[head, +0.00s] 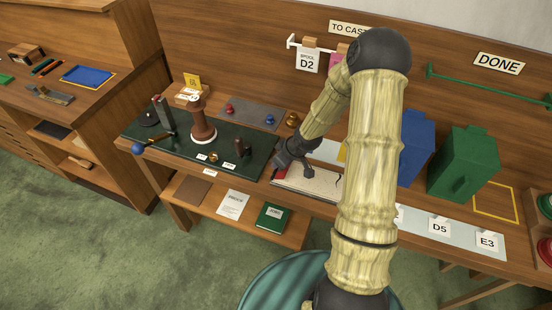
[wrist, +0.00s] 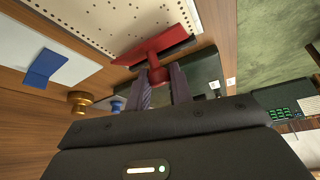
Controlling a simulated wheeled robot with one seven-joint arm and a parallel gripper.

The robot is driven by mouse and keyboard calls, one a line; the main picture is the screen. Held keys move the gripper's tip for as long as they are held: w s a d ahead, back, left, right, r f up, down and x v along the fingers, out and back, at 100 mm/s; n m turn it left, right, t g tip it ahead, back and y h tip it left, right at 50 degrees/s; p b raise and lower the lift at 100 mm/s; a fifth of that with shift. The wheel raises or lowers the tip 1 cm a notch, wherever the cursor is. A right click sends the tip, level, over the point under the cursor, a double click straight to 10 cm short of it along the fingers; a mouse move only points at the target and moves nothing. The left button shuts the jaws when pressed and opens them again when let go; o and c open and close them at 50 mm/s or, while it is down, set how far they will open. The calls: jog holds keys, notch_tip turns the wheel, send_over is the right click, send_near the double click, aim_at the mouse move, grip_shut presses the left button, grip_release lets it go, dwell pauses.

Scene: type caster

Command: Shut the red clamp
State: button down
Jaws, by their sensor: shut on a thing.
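The red clamp (wrist: 152,49) is a red bar with a stem and a round knob, at one end of a cream perforated board (wrist: 110,18). The bar lies along the board's edge; I cannot tell whether it is pressed down or raised. My gripper (wrist: 161,78) has its two fingers on either side of the red knob, closed on it. In the head view my gripper (head: 287,163) is at the left end of the board (head: 315,180), where a small red part of the clamp (head: 280,173) shows. My arm hides some of the board's right side.
Left of the board is a dark green mat (head: 175,138) with a brown-and-white post (head: 203,128) and a blue-knobbed lever (head: 138,148). Blue (head: 415,150) and green (head: 465,165) boxes stand to the right. In the wrist view a brass knob (wrist: 79,101) stands nearby.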

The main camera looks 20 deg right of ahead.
jog(key=shift+s+d+t+y+p, duration=0.2)
jog(key=shift+d+t+y, duration=0.15)
jog(key=shift+t+y, duration=0.15)
jog(key=shift+s+d+t+y+p, duration=0.1)
jog(key=shift+d+t+y+p, duration=0.1)
jog(key=shift+d+t+y, duration=0.25)
jog(key=shift+s+d+f+m+t+y, duration=0.2)
jog(key=shift+t+y, duration=0.2)
jog(key=shift+y, duration=0.15)
jog(key=shift+s+d+f+m+t+y, duration=0.1)
jog(key=shift+f+t+y, duration=0.05)
jog(key=shift+t+y, duration=0.3)
jog(key=c, duration=1.3)
grip_release()
jog(key=shift+f, duration=0.1)
jog(key=shift+a, duration=0.1)
jog(key=p+v, duration=0.2)
jog(key=v, duration=1.5)
jog(key=shift+d+p, duration=0.3)
jog(key=shift+d, duration=0.05)
